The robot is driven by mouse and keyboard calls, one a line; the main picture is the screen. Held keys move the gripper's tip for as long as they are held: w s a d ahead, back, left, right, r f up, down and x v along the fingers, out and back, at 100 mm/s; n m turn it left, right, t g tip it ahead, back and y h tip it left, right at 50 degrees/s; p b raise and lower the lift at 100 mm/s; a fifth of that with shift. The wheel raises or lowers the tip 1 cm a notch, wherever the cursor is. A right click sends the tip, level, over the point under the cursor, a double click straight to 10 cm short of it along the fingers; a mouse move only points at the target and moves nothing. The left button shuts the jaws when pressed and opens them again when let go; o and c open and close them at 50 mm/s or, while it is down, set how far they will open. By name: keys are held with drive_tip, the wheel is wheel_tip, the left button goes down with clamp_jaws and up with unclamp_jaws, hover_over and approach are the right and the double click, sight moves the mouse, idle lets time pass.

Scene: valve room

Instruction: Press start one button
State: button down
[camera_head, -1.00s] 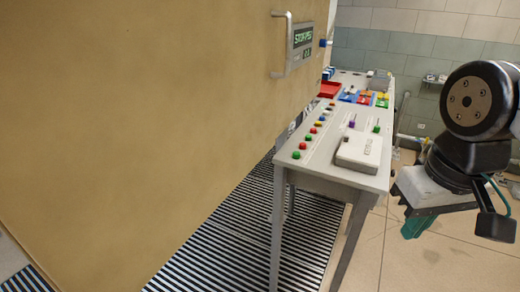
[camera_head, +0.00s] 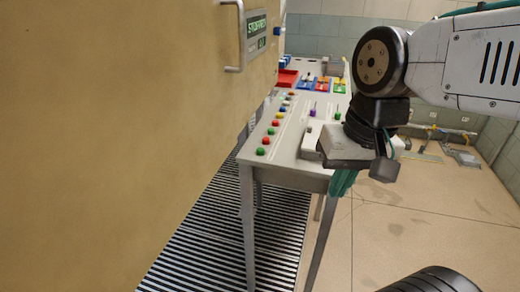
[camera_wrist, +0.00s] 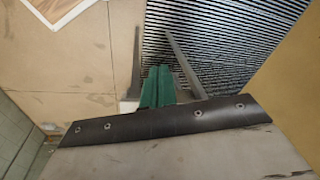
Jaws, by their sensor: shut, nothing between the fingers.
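A row of coloured buttons (camera_head: 271,131) runs along the left side of a light grey table's top. The nearest one is green (camera_head: 260,151), with a red one (camera_head: 266,141) just behind it. No label is legible, so I cannot tell which is start one. My gripper (camera_head: 343,184), with teal fingers, is at the table's near right corner, right of the buttons and apart from them. It points down. In the wrist view its teal fingers (camera_wrist: 158,86) are together and empty, and no buttons show.
The table (camera_head: 287,165) also bears a white box, partly hidden by my wrist, small levers, and red and blue trays farther back. A tan cabinet wall (camera_head: 120,120) with a handle and green display stands close at left. Striped floor grating (camera_head: 210,240) lies beside the table; open floor is at right.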

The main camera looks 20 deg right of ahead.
drive_tip(key=w+a+m+t+y, duration=0.2)
drive_tip(key=w+a+m+y, duration=0.15)
drive_tip(key=w+m, duration=0.8)
drive_tip(key=m+t, duration=0.4)
drive_tip(key=m, duration=2.1)
hover_over(263, 151)
drive_tip(key=shift+f, duration=1.3)
drive_tip(key=shift+f, duration=0.1)
drive_tip(key=shift+f, duration=4.35)
drive_tip(key=shift+f, duration=0.4)
